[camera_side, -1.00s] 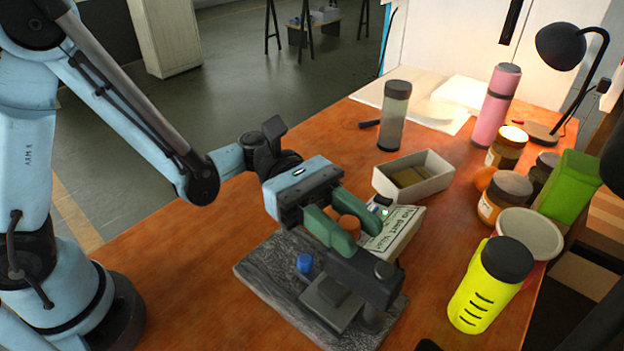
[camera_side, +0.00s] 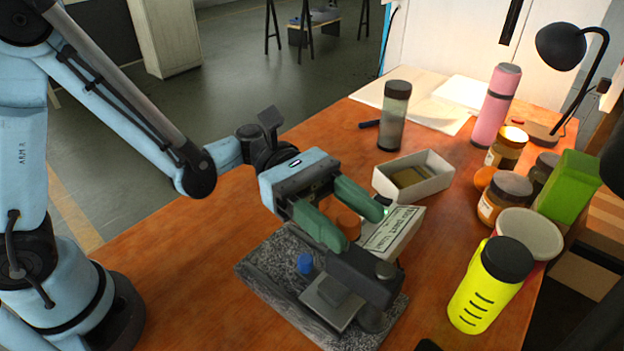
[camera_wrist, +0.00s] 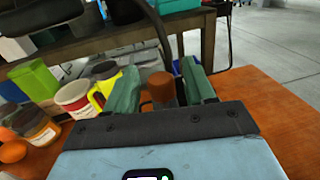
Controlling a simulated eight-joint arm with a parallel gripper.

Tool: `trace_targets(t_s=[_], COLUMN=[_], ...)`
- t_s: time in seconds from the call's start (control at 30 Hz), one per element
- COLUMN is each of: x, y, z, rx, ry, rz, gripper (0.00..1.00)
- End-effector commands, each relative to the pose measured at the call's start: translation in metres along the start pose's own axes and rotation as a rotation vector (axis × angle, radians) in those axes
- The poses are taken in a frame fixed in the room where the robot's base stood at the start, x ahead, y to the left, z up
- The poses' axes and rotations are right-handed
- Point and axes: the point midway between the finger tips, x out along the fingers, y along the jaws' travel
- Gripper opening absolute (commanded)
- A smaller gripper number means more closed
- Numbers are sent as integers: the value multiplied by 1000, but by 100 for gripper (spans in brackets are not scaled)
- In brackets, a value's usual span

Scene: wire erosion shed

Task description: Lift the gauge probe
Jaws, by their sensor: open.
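My gripper (camera_side: 359,226) is open, its two green fingers spread above the gauge stand. An orange-brown cylinder (camera_side: 346,222) shows between the fingers; it also shows between them in the wrist view (camera_wrist: 161,88). I cannot tell whether either finger touches it. The gauge stand has a speckled grey base (camera_side: 268,262), a dark arm (camera_side: 362,277) and a blue knob (camera_side: 305,263). I cannot tell for certain which part is the gauge probe; the near finger hides some of the stand's upper part.
A labelled box (camera_side: 393,232) sits close beyond the fingers. Behind it is an open white tray (camera_side: 440,180). A yellow bottle (camera_side: 490,287), a white-and-red tub (camera_side: 530,235) and jars (camera_side: 503,197) crowd the right. The orange tabletop (camera_side: 190,262) is clear at the left.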

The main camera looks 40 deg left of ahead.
Motion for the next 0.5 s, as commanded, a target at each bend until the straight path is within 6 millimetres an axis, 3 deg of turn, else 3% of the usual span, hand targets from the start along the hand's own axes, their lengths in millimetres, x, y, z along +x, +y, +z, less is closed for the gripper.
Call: trace_targets(t_s=[0.5], x=[-93], y=[1], z=[0], rx=[0], ry=[-1], rz=[5], gripper=[54])
